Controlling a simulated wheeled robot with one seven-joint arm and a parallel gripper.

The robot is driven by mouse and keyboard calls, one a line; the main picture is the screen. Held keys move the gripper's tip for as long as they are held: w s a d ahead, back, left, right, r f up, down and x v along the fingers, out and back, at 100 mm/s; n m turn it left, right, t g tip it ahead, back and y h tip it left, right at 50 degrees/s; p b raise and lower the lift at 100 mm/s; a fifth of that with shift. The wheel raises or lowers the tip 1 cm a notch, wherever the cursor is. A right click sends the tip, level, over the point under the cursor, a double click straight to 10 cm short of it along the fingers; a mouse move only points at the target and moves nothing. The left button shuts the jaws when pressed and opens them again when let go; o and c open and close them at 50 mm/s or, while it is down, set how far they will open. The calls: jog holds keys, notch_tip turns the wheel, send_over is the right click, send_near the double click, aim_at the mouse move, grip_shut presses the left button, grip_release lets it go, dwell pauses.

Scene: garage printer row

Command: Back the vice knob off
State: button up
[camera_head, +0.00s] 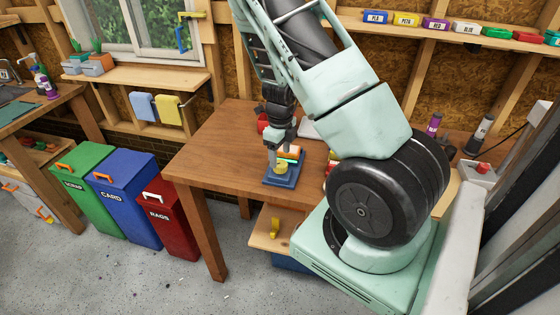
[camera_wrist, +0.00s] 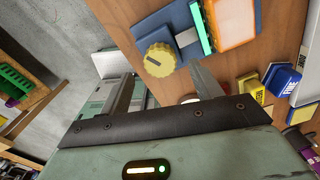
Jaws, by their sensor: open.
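The vice knob (camera_wrist: 160,60) is a round, ribbed yellow knob with a dark mark on its face. It sits at the end of a short grey shaft on the blue vice (camera_wrist: 174,24). A green jaw (camera_wrist: 200,27) and an orange block (camera_wrist: 233,20) are beside the shaft. In the head view the knob (camera_head: 281,169) is at the front of the vice (camera_head: 280,182) on the wooden table. My gripper (camera_wrist: 163,82) is open, its two fingers apart with the knob beyond their tips. It looks empty; in the head view my gripper (camera_head: 276,150) hangs over the knob, and contact cannot be told.
The wooden table (camera_head: 225,140) is clear to the left of the vice. Small blue and yellow boxes (camera_wrist: 282,79) lie right of my gripper in the wrist view. A pulled-out drawer (camera_head: 272,232) with a yellow handle is below the table. Green, blue and red bins (camera_head: 168,222) stand left.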

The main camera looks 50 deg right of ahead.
aim_at(280, 163)
jog(key=shift+f, duration=1.65)
jog(key=c, duration=1)
